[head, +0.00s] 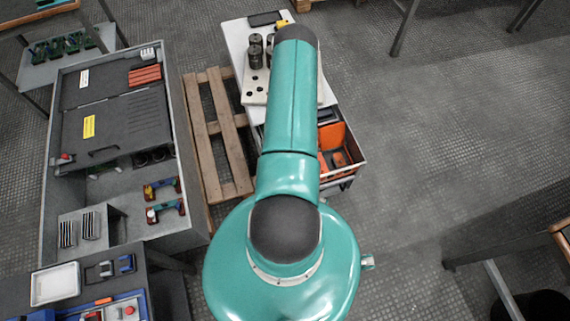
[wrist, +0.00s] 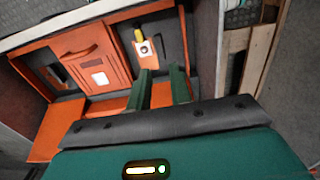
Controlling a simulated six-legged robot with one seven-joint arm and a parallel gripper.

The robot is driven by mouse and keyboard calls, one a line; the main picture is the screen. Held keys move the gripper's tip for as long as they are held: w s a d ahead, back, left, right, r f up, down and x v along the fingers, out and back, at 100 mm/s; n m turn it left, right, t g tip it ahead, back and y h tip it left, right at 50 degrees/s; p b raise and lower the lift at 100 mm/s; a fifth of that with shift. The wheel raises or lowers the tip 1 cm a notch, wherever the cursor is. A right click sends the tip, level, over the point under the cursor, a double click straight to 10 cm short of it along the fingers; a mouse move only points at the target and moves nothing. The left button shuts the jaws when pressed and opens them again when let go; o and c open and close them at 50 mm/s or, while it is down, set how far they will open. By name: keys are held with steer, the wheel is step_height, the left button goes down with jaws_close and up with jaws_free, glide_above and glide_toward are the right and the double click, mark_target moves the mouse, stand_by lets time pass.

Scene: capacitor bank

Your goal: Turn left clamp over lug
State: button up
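In the wrist view, my gripper (wrist: 163,82) has its two green fingers apart, with an empty gap between them. Just beyond the fingertips is a small part with a yellow end and a pale square face with a dark centre (wrist: 145,47). I cannot tell whether it is a clamp. No left clamp or lug can be made out with certainty. In the head view my arm hides my gripper and part of the white-topped cart (head: 236,38).
An orange panel with a handle and pale label (wrist: 92,62) is left of the fingers. A wooden pallet (head: 217,135) lies between the grey cabinet (head: 178,150) and cart. Orange parts (head: 335,140) sit in the cart's lower tray. Floor at right is largely clear.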

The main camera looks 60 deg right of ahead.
step_height(320, 180, down, 9)
steer(key=shift+f, duration=0.15)
stand_by(0.4)
jaws_close()
